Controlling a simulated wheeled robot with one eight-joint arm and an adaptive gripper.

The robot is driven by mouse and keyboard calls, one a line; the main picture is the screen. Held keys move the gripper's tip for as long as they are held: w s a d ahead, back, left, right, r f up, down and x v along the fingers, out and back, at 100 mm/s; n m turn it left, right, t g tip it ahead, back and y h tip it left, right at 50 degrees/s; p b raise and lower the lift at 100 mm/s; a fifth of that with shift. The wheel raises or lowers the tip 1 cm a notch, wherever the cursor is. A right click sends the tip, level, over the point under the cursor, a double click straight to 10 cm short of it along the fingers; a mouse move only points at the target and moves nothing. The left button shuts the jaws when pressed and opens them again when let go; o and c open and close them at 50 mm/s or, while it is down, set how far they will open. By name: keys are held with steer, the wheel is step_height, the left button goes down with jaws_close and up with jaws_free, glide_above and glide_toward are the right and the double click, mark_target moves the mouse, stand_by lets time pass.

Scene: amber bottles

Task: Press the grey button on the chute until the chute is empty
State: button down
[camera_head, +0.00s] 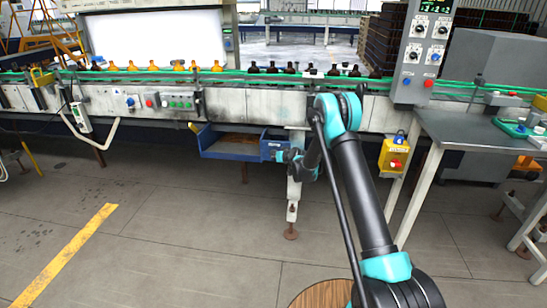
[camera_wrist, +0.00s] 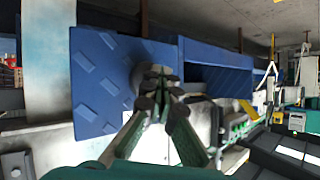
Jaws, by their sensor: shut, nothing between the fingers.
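The blue chute (camera_head: 228,155) hangs below the conveyor's front in the head view. Something brown shows inside it, but I cannot tell whether it is bottles or the chute floor. In the wrist view the chute's blue panel (camera_wrist: 98,85) with paler rectangles fills the left middle, and a dark blue hollow lies to its right. A grey round shape, seemingly the button (camera_wrist: 139,76), shows behind my fingertips and is partly hidden. My gripper (camera_wrist: 160,82) is shut and empty, its tips in front of that shape. I cannot tell whether they touch it. In the head view my gripper (camera_head: 283,156) is at the chute's right end.
Amber bottles (camera_head: 153,66) and darker bottles (camera_head: 290,69) stand along the conveyor (camera_head: 240,103) above. A yellow box with a red button (camera_head: 393,155) hangs right of my arm, beside a grey table (camera_head: 470,130). A support leg (camera_head: 292,205) stands below my gripper. The floor in front is clear.

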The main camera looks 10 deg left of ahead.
steer(key=shift+s, duration=1.35)
steer(key=s, duration=0.5)
steer(key=shift+a, duration=0.1)
stand_by(0.5)
